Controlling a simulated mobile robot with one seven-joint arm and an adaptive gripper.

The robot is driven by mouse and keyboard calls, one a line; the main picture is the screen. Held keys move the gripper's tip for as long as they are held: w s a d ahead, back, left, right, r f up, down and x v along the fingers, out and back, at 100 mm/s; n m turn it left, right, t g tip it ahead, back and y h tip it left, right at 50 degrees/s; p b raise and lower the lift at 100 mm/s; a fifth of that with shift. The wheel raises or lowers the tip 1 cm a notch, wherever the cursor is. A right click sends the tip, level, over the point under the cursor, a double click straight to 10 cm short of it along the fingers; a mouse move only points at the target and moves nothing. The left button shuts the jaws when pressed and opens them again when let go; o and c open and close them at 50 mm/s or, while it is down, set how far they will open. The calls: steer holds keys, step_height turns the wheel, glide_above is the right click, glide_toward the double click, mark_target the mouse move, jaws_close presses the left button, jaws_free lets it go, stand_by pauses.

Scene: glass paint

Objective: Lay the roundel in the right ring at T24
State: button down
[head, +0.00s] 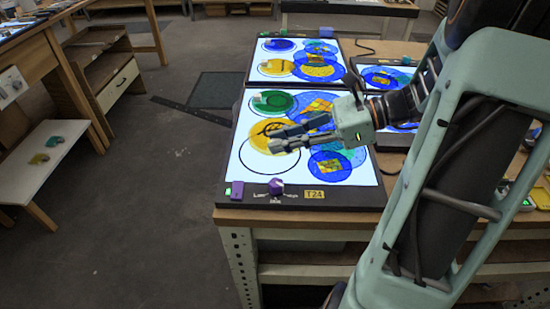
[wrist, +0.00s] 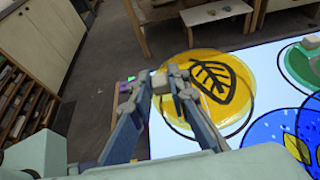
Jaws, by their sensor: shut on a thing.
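The yellow roundel with a black leaf drawing (wrist: 212,82) is at my gripper (wrist: 172,80), whose fingers are closed on the small pale knob at its edge. In the head view the yellow roundel (head: 262,130) is over the light table marked T24 (head: 314,194), partly behind my gripper (head: 283,143). The lower black ring (head: 243,153) on that panel is partly covered by the roundel and my fingers; white shows inside it. The upper ring holds a green roundel (head: 268,103). Whether the yellow roundel touches the panel I cannot tell.
Blue and yellow glass pieces (head: 330,165) lie right of the rings. A purple knob (head: 276,186) and a purple block (head: 237,190) are on the front edge. A second light table (head: 254,50) with blue and yellow roundels stands behind.

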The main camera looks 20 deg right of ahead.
mark_target(276, 166)
steer(key=shift+w+a+f, duration=0.25)
steer(key=shift+f, duration=0.2)
steer(key=shift+w+a+f, duration=0.25)
steer(key=shift+f, duration=0.15)
steer(key=f, duration=0.2)
steer(key=f+b, duration=0.1)
steer(key=shift+w+a+f, duration=0.15)
steer(key=shift+w+f, duration=0.05)
steer(key=shift+f, duration=0.15)
steer(key=c, duration=1.8)
jaws_free()
steer(key=shift+f, duration=0.1)
steer(key=shift+c, duration=0.2)
steer(key=shift+r, duration=0.25)
steer(key=p+v, duration=0.2)
steer(key=v, duration=1)
